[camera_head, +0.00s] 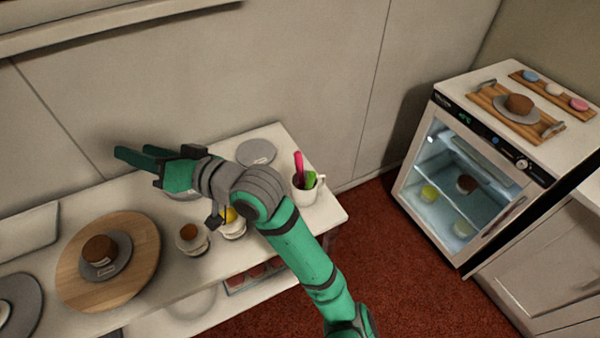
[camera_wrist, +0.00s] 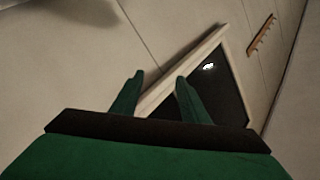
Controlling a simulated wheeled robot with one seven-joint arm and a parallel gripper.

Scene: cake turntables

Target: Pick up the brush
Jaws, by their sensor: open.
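A white mug (camera_head: 306,190) stands near the right end of the white shelf top. A pink-handled tool (camera_head: 299,164) and a green tool (camera_head: 310,180) stand upright in it. I cannot tell which one is the brush, as their lower parts are hidden in the mug. My gripper (camera_head: 132,153) is open and empty, raised above the shelf top and pointing left, well to the left of the mug. In the wrist view its two fingers (camera_wrist: 160,80) stand apart with nothing between them, and neither the mug nor the tools show there.
On the white shelf top (camera_head: 205,262) are a round wooden turntable (camera_head: 140,252) with a brown cake on a grey plate (camera_head: 118,262), small jars (camera_head: 192,238) and a grey disc (camera_head: 256,152). A glass-door cabinet (camera_head: 470,170) stands right, beyond open red carpet (camera_head: 400,270).

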